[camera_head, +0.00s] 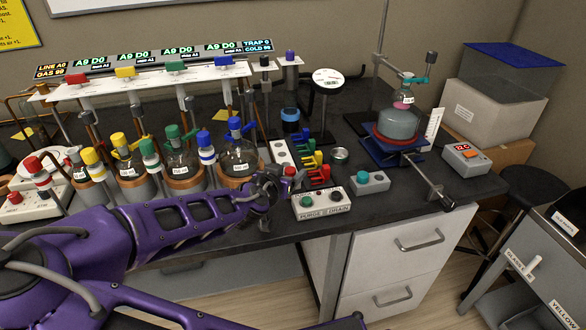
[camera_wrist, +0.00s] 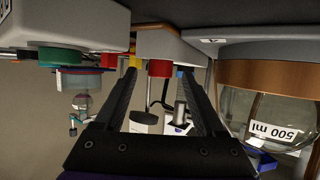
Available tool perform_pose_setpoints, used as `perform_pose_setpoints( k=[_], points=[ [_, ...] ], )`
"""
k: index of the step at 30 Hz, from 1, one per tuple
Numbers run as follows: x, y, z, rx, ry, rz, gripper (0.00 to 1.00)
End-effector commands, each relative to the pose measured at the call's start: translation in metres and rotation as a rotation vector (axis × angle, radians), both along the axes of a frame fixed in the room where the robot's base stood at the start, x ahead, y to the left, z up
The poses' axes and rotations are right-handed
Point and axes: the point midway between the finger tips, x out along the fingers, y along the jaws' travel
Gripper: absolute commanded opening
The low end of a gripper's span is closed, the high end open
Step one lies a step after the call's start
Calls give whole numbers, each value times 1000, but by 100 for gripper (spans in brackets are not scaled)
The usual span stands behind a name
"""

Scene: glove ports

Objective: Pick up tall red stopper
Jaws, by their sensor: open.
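A red stopper (camera_head: 289,171) stands at the near end of the white strip with holes (camera_head: 281,153), just past my gripper in the head view. It looks like the red cylinder (camera_wrist: 160,68) set in a white block in the wrist view, where the picture is upside down. My gripper (camera_head: 276,183) reaches low over the bench from the left. In the wrist view its two fingers (camera_wrist: 161,76) are apart, with the red cylinder between their tips and no clear contact. Part of the stopper's base is hidden by my gripper in the head view.
The purge and drain box (camera_head: 321,205) is close on the right, by the bench's front edge. Red, yellow, green and blue clips (camera_head: 316,165) stand behind it. A 500 ml flask (camera_wrist: 275,115) is close beside my fingers. Stoppered flasks (camera_head: 180,165) line the left.

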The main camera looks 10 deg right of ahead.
Motion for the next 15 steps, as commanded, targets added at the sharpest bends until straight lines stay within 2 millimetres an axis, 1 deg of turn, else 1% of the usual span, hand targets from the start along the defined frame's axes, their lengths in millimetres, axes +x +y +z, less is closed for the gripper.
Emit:
perform_pose_setpoints(
  k=[11,12,14,15],
  points=[
    [-3,1,-2,0,0,1,72],
    [-3,1,-2,0,0,1,70],
    [-3,1,-2,0,0,1,59],
    [-3,1,-2,0,0,1,52]
  ],
)
